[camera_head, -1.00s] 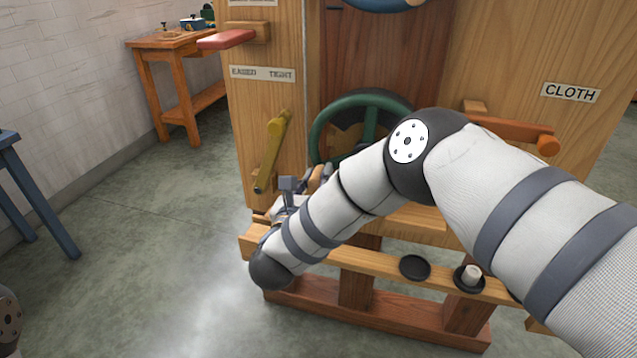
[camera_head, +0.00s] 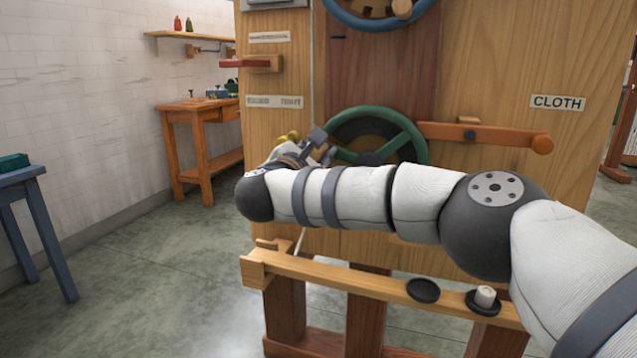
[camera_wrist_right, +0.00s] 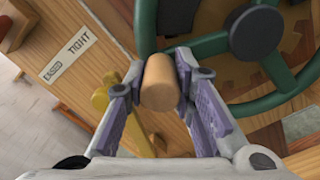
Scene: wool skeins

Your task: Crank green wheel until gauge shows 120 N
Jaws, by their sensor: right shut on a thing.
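The green wheel (camera_head: 418,141) is mounted on the front of the wooden machine; its lower part is hidden behind my right arm in the head view. In the right wrist view its green rim and spokes (camera_wrist_right: 205,48) fill the upper right. A round wooden knob (camera_wrist_right: 160,84) on the wheel sits between the fingers of my right gripper (camera_wrist_right: 160,95), which is shut on it. In the head view my right gripper (camera_head: 318,150) is at the wheel's left side. No gauge reading can be made out. My left gripper is out of view.
A yellow lever (camera_wrist_right: 101,101) stands close beside my right gripper, below an EASED/TIGHT label (camera_head: 275,102). An orange wooden lever (camera_head: 490,134) is right of the wheel. A blue wheel (camera_head: 350,20) is above. A wooden rail (camera_head: 350,278) with black discs runs below my arm.

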